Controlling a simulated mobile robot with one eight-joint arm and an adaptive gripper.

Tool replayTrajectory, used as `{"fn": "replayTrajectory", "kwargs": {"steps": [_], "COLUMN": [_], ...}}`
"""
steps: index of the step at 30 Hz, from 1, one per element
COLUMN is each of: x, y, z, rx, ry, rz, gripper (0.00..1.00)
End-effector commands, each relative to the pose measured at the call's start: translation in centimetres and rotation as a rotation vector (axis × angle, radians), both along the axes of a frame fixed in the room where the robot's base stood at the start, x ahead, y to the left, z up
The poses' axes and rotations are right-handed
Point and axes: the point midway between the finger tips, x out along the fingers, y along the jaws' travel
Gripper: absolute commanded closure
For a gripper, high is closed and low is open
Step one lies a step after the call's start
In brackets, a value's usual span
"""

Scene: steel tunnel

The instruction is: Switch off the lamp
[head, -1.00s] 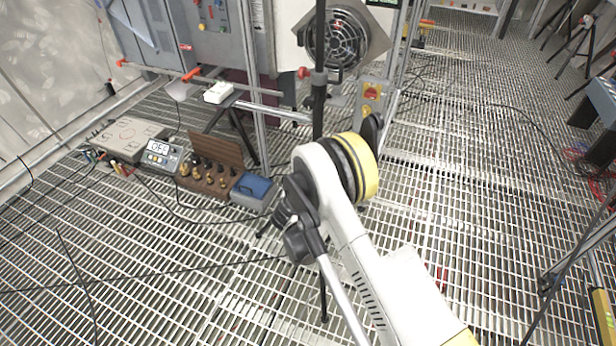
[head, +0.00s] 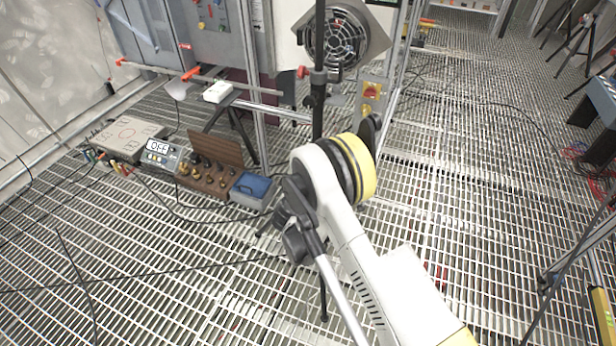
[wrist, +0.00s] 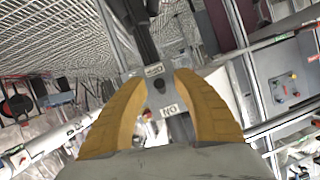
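In the wrist view, a grey switch plate (wrist: 136,86) with OFF and ON labels and a small dark round knob (wrist: 160,86) shows beyond my gripper. My gripper (wrist: 159,76) has its two tan fingers apart, one on each side of the knob. I cannot tell how far the fingertips are from the plate, and no contact shows. In the head view my arm hides the gripper. A pale cone shape that may be the lamp (head: 178,90) is at the upper left; whether it is lit is unclear.
A grey-framed panel with red and yellow controls (head: 371,92) stands beyond my arm, below a fan (head: 338,40). A box reading OFF (head: 160,154), a wooden block with brass fittings (head: 208,178) and a blue box (head: 252,188) are on the grating.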

Motion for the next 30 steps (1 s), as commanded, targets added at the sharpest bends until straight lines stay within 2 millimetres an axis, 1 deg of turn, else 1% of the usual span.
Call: {"fn": "replayTrajectory", "kwargs": {"steps": [5,9,12,15,18,21,30], "x": [0.0,0.0,0.0,0.0,0.0,0.0,0.0], "y": [0.0,0.0,-0.1,0.0,0.0,0.0,0.0], "z": [2.7,5.7,7.5,8.8,9.5,9.8,9.8], "rx": [0.000,0.000,0.000,0.000,0.000,0.000,0.000], "ry": [0.000,0.000,0.000,0.000,0.000,0.000,0.000], "rz": [0.000,0.000,0.000,0.000,0.000,0.000,0.000], "gripper": [0.66,0.66,0.66,0.66,0.66,0.66,0.66]}}
